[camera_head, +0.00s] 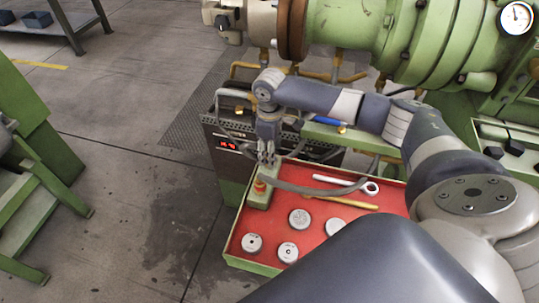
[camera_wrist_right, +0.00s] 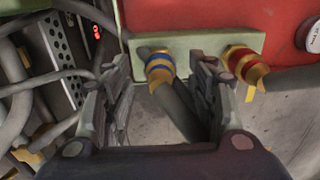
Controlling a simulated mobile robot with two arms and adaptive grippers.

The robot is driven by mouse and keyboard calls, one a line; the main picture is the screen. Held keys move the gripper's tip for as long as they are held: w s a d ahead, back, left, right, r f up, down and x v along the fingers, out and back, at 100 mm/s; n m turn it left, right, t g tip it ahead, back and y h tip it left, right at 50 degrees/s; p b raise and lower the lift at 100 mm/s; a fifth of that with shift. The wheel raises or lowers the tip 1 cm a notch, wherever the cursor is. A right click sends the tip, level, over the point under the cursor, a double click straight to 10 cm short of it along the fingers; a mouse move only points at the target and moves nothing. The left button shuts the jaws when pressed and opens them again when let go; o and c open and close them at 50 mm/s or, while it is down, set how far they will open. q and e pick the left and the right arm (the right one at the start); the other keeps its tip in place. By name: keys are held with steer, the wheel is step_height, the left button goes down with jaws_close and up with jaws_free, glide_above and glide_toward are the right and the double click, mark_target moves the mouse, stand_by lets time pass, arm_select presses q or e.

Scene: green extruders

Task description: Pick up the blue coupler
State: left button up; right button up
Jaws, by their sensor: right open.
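The blue coupler (camera_wrist_right: 160,67) is a brass fitting with a blue ring, on a green bracket (camera_wrist_right: 195,42), with a dark hose below it. My right gripper (camera_wrist_right: 160,85) is open, and the blue coupler shows between its two fingers, nearer the left one; no contact is visible. A red-ringed brass coupler (camera_wrist_right: 243,63) is on the same bracket, just right of the right finger. In the head view my right gripper (camera_head: 267,158) points down above the bracket, near the red coupler (camera_head: 260,185); I cannot make out the blue coupler there. My left gripper is not in view.
A red-lined tray (camera_head: 232,247) holds several metal discs, a wrench (camera_head: 335,179) and a yellow-handled tool. A perforated control box (camera_head: 215,128) with a red display stands at left of the gripper. Hoses run close by, and large green machinery (camera_head: 365,20) is behind.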

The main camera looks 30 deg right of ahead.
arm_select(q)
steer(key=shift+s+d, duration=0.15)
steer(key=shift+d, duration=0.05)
arm_select(e)
steer(key=c, duration=1.2)
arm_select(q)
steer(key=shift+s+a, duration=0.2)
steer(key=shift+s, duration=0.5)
arm_select(e)
jaws_close()
steer(key=shift+r, duration=0.15)
